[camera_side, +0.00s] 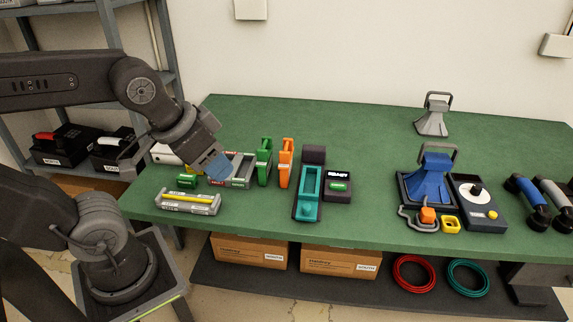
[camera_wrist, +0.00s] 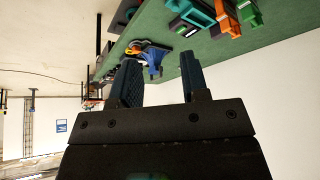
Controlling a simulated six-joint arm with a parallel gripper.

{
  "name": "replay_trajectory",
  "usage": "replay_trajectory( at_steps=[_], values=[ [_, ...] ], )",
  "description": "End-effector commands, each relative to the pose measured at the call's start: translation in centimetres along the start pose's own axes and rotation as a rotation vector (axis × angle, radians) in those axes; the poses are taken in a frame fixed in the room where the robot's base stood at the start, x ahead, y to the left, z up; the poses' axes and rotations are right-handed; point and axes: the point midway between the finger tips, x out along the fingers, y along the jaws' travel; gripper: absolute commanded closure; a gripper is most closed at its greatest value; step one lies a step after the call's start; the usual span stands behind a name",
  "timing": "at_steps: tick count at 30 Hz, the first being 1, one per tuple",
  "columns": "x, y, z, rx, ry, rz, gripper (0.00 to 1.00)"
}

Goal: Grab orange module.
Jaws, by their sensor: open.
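An upright orange module (camera_side: 286,163) stands on the green table, just right of a similar green module (camera_side: 264,162). In the wrist view the orange module (camera_wrist: 228,20) shows near the top right. My gripper (camera_side: 217,166) is at the table's left part, left of both modules and apart from the orange one. Its two blue fingers (camera_wrist: 159,68) are spread with nothing between them in the wrist view.
A teal unit (camera_side: 308,195) and a dark box (camera_side: 338,182) stand right of the orange module. A grey tray with a yellow bar (camera_side: 188,202) lies at the front left. A blue device (camera_side: 433,178) stands farther right. The back of the table (camera_side: 340,125) is mostly clear.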

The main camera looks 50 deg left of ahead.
Motion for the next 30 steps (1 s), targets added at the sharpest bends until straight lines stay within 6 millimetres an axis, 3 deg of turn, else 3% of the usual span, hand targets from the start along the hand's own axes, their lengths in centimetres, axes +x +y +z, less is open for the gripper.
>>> replay_trajectory(
  at_steps=[8, 14, 21, 25, 30],
  values=[
    [0.2, -0.3, -0.9, -0.025, -0.004, -0.006, 0.59],
    [2.4, -2.6, -6.3, -0.185, -0.021, -0.039, 0.59],
    [8.3, -8.7, -13.9, -0.454, -0.026, -0.095, 0.59],
    [12.4, -12.8, -16.6, -0.592, -0.026, -0.125, 0.59],
    [16.8, -17.2, -18.3, -0.726, -0.021, -0.154, 0.59]
  ],
)
